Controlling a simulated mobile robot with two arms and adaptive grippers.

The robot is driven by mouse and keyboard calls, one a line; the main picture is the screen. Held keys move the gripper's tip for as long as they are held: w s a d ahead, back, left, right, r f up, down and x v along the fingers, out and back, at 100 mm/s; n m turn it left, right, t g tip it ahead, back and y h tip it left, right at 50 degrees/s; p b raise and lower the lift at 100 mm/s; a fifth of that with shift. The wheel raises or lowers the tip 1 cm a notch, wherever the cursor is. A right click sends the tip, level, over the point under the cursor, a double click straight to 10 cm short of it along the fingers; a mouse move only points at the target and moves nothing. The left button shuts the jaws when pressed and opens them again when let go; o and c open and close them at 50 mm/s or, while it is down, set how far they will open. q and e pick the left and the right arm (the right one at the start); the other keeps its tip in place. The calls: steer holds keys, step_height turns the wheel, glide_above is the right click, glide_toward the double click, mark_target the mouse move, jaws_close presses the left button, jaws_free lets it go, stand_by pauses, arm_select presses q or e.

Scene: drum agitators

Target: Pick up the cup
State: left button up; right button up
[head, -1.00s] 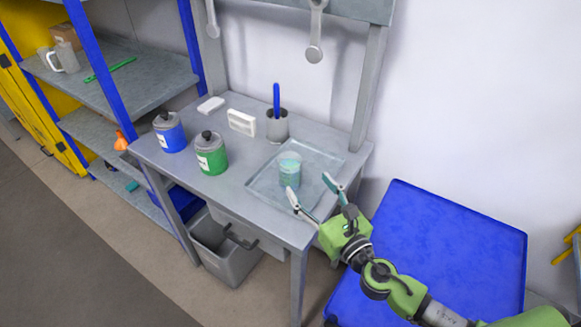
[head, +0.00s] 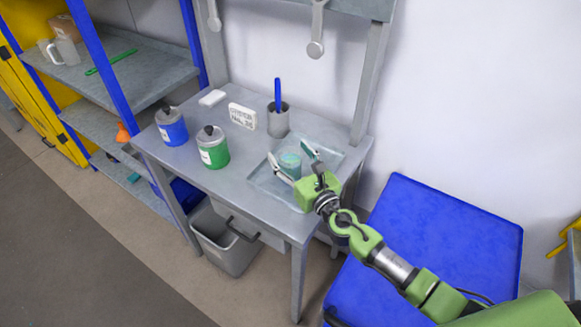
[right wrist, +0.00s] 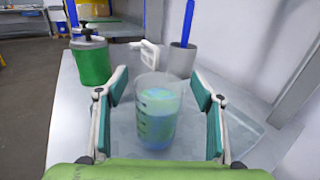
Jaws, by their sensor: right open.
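The cup (head: 290,163) is a clear beaker with dark marks and blue-green contents. It stands upright on a clear shallow tray (head: 262,181) at the right of the grey table. It also shows large in the middle of the right wrist view (right wrist: 158,112). My right gripper (head: 293,162) is open, with one finger on each side of the cup. In the right wrist view its teal pads (right wrist: 160,105) stand apart from the cup, with a gap on both sides. My left gripper is not in view.
A green can (head: 213,150) and a blue can (head: 172,128) stand left on the table (head: 180,168). Behind the tray are a grey holder (head: 278,121) with a blue-handled tool and a white sign block (head: 242,116). A grey bin (head: 225,245) stands below.

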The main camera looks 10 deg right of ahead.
jaws_close()
steer(key=shift+r, duration=0.2)
steer(key=s+a+r+p, duration=0.3)
steer(key=s+a+r, duration=0.6)
steer(key=r, duration=0.3)
steer(key=shift+s+a+r, duration=0.35)
steer(key=shift+s, duration=0.15)
stand_by(0.9)
